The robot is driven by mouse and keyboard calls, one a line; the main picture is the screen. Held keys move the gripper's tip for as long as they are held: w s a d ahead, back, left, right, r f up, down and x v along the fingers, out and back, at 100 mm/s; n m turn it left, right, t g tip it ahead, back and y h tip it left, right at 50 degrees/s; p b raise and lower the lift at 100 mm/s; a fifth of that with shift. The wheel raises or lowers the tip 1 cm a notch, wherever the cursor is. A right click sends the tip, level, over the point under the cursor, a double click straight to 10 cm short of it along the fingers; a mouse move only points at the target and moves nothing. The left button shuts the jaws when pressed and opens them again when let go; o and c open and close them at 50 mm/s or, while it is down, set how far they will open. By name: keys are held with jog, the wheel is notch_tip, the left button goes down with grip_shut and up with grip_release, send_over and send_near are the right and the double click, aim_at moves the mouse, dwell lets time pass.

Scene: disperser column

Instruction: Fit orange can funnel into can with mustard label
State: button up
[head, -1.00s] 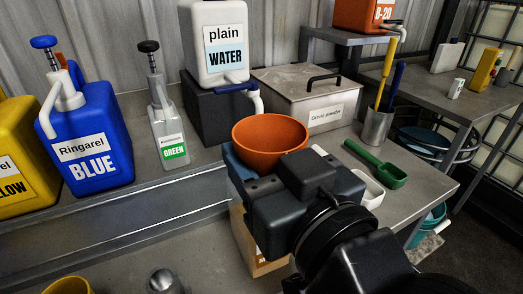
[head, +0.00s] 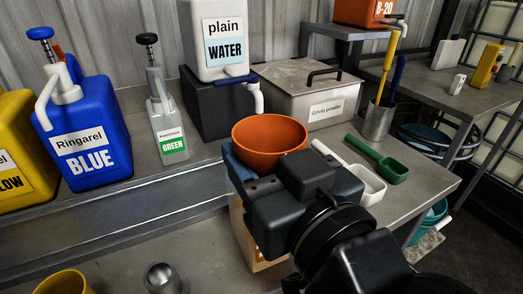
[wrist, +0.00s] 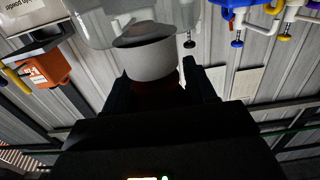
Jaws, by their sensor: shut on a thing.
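The orange funnel (head: 270,134) is bowl-shaped with its wide mouth up. My gripper (head: 243,176) is shut on it from below and to the right, above the bench's front edge. The fingers hide the funnel's lower part in the head view. In the wrist view, my gripper (wrist: 154,88) has a dark red part between its fingers. A pale grey rounded shape there cannot be identified surely. No mustard label can be made out. A yellow round-rimmed thing (head: 64,282) and a metal cylinder (head: 163,278) are cut off at the bottom of the head view.
Blue (head: 82,135) and green-label (head: 166,115) pump containers stand left, a water container (head: 222,40) behind. A lidded metal box (head: 300,92), green scoop (head: 378,162) and white scoop (head: 366,184) lie right.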

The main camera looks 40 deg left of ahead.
jog(key=shift+f+b, duration=0.3)
jog(key=shift+f, duration=0.15)
dwell(0.4)
jog(key=o, duration=1.1)
jog(key=b+v, duration=0.1)
jog(key=v, duration=0.7)
jog(key=s+d+f+m+t+h+p, duration=0.1)
jog(key=d+f+m+t+h, duration=0.35)
jog(key=d+f, duration=0.45)
jog(key=d+f+m+t+h, duration=0.3)
jog(key=d+f+m+h, duration=0.3)
jog(key=d, duration=0.6)
jog(key=s+d+f+m+h, duration=0.1)
jog(key=s+d+h, duration=0.1)
jog(key=s+d, duration=0.2)
jog(key=s+d+f+m+h+p, duration=0.1)
jog(key=s+d, duration=0.3)
jog(key=s, duration=0.4)
jog(key=s+d+f+m+h, duration=0.1)
jog(key=s+d+h, duration=0.2)
jog(key=s, duration=0.4)
jog(key=shift+d+f+t, duration=0.1)
jog(key=shift+d+t, duration=0.15)
jog(key=shift+d, duration=0.65)
